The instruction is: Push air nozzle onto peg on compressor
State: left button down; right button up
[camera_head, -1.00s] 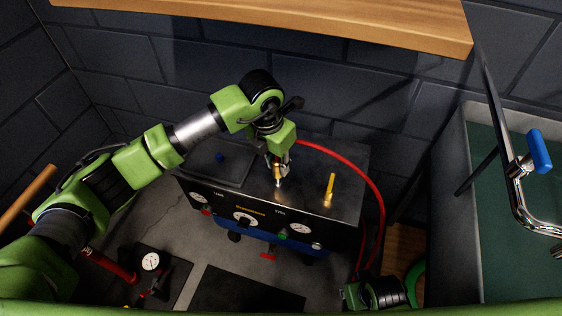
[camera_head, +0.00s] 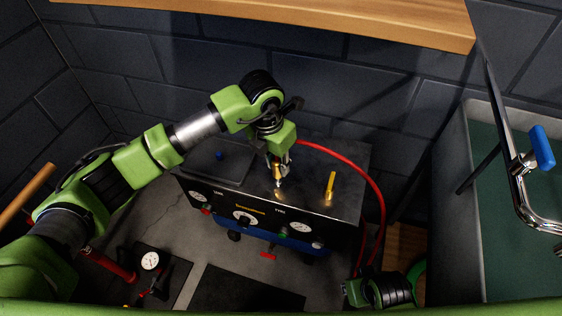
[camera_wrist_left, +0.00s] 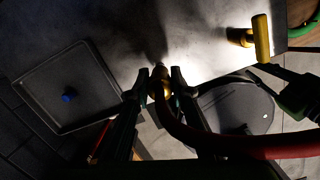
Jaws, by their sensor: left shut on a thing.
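My left gripper (camera_head: 278,180) is shut on the brass air nozzle (camera_wrist_left: 158,80), and the red hose trails from the nozzle. The nozzle points down over the top of the black compressor (camera_head: 305,192); I cannot tell whether its tip touches that top. The brass peg (camera_head: 330,187) stands upright on the compressor, to the right of the nozzle and apart from it. In the left wrist view the peg (camera_wrist_left: 261,38) is at the upper right, with a crossbar-like part. My right gripper (camera_head: 352,293) is low, right of the compressor; its fingers do not show clearly.
The red hose (camera_head: 378,190) arcs over the right side of the compressor and down. A shallow tray with a blue knob (camera_head: 219,156) is on the compressor's left. A wooden shelf (camera_head: 270,20) hangs above. A metal bar with a blue handle (camera_head: 540,150) stands at right.

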pick_arm(q)
jog(key=shift+f, duration=0.1)
pick_arm(e)
jog(key=shift+s+r, duration=0.15)
jog(key=shift+r, duration=0.05)
pick_arm(q)
jog(key=shift+f, duration=0.1)
pick_arm(e)
jog(key=shift+r, duration=0.2)
pick_arm(q)
jog(key=shift+f, duration=0.1)
pick_arm(e)
jog(key=shift+w+r, duration=0.25)
jog(key=shift+r, duration=0.1)
jog(key=shift+r, duration=0.15)
pick_arm(q)
jog(key=shift+f+b, duration=0.1)
jog(key=shift+b, duration=0.2)
pick_arm(e)
jog(key=shift+r, duration=0.25)
pick_arm(q)
jog(key=shift+f, duration=0.1)
pick_arm(e)
jog(key=shift+d, duration=0.1)
jog(key=shift+w+r, duration=0.1)
jog(key=shift+r, duration=0.25)
pick_arm(q)
jog(key=shift+f+b, duration=0.3)
pick_arm(e)
jog(key=shift+r, duration=0.6)
